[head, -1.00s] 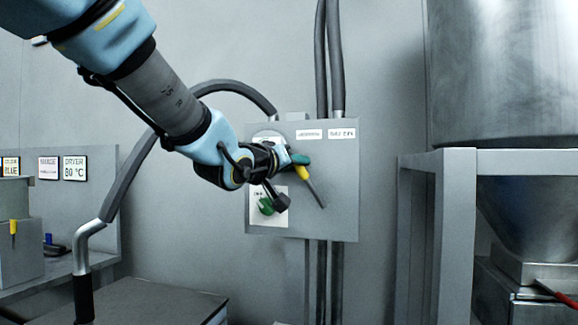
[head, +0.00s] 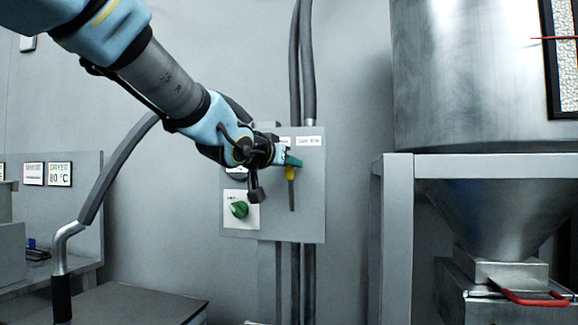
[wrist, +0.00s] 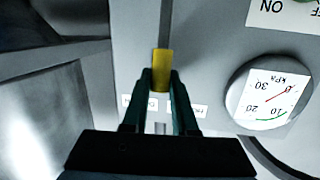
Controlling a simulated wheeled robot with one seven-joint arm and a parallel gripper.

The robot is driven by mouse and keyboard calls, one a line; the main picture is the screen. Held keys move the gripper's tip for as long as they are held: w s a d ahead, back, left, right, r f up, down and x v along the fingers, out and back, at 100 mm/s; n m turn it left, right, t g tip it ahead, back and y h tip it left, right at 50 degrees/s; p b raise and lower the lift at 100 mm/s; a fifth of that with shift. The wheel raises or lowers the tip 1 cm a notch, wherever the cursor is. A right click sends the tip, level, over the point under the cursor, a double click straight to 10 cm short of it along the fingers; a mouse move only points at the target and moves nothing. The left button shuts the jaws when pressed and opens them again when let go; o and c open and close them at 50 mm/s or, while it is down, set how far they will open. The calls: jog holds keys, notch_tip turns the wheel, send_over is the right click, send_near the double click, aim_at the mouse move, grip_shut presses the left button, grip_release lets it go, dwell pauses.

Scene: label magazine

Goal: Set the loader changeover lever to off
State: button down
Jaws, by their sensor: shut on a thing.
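The changeover lever has a yellow grip (head: 291,173) and a thin grey shaft, and stands about upright on the grey wall panel (head: 312,220). My gripper (head: 291,161) is shut on the yellow grip. In the wrist view the grip (wrist: 161,66) sits between the green fingertips (wrist: 161,78). A small white label (head: 310,141) is above the lever to the right; another beside it is partly hidden by my arm. Both labels are too small to read.
A green rotary knob (head: 239,209) is on the panel's lower left. A kPa gauge (wrist: 270,95) shows in the wrist view. Thick conduits (head: 308,60) run above the panel. A steel hopper (head: 470,80) in a grey frame (head: 398,210) stands at right.

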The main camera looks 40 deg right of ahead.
dwell(0.3)
jog(key=c, duration=0.7)
grip_release()
jog(key=b+v, duration=0.2)
jog(key=v, duration=0.8)
jog(key=shift+s+a, duration=0.2)
jog(key=shift+a, duration=0.15)
jog(key=shift+w, duration=0.1)
